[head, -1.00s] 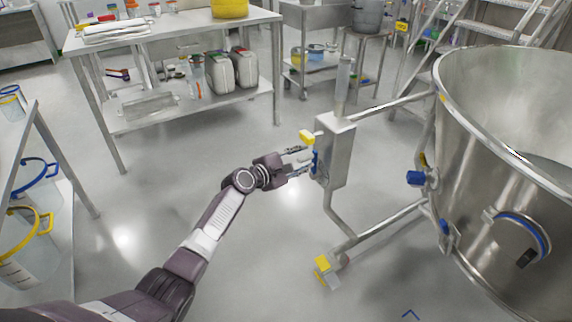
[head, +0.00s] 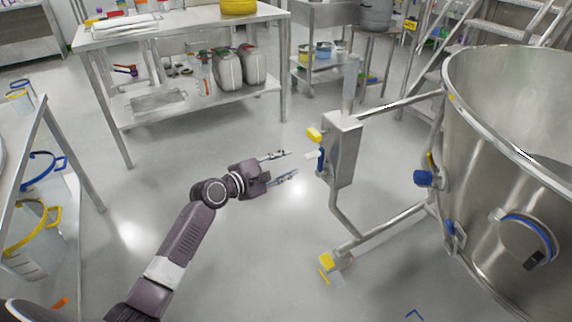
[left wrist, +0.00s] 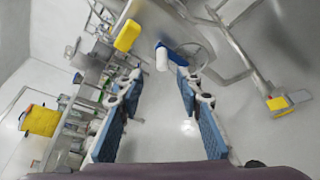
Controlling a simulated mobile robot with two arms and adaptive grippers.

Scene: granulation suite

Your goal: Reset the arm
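My left gripper (head: 284,166) is open and empty in the head view, over the floor to the left of a steel control box (head: 343,150). Its two fingers are spread apart and point at the box without touching it. The box carries a yellow knob (head: 314,135), a white-tipped lever (head: 312,155) and a blue part (head: 321,158). In the left wrist view the open fingers (left wrist: 157,115) frame empty space, with the yellow knob (left wrist: 127,35) and the white tip (left wrist: 162,58) ahead. My right gripper is not in view.
A large steel vessel (head: 515,180) stands at the right, joined to the box by a tube frame. A steel table (head: 190,28) stands at the back left. A side shelf (head: 75,215) with yellow- and blue-handled containers is at the left. The floor between is clear.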

